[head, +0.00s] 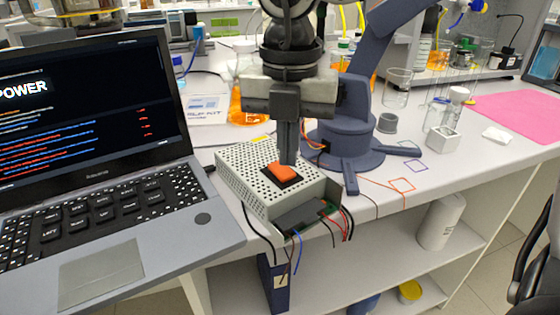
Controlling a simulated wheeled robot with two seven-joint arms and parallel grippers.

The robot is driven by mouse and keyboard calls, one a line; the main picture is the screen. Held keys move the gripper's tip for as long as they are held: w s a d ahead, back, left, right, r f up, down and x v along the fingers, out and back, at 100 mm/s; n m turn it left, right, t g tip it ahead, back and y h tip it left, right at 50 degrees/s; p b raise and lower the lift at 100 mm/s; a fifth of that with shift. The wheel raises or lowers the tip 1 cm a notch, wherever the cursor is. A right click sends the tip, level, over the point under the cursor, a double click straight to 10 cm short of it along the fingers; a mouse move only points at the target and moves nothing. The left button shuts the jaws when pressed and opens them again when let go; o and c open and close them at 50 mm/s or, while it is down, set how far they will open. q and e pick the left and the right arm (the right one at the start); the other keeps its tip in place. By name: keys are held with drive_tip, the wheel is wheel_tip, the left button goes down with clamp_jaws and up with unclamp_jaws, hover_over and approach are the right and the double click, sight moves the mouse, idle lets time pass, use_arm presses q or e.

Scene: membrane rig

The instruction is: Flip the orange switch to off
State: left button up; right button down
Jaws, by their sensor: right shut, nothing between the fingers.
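The orange switch (284,172) is a rocker in a black frame on top of a perforated metal power supply box (236,166). The box sits near the front edge of the bench, right of the laptop. My right gripper (288,160) is shut and empty, pointing straight down. Its fingertips are at the far edge of the orange switch, touching it or just above; I cannot tell which. The fingers hide a little of the switch's far side. My left gripper is not in view.
An open laptop (110,265) stands close on the left. A blue-grey robot arm (345,125) stands on the bench behind the box. Loose wires (345,222) come from the box's front. Glassware, a white block (442,139) and a pink mat (515,118) lie to the right.

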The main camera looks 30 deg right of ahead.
sight(288, 175)
wheel_tip(288, 175, up, 5)
drive_tip(key=p, duration=0.2)
drive_tip(key=shift+r+p, duration=0.1)
drive_tip(key=shift+p, duration=0.2)
idle(0.5)
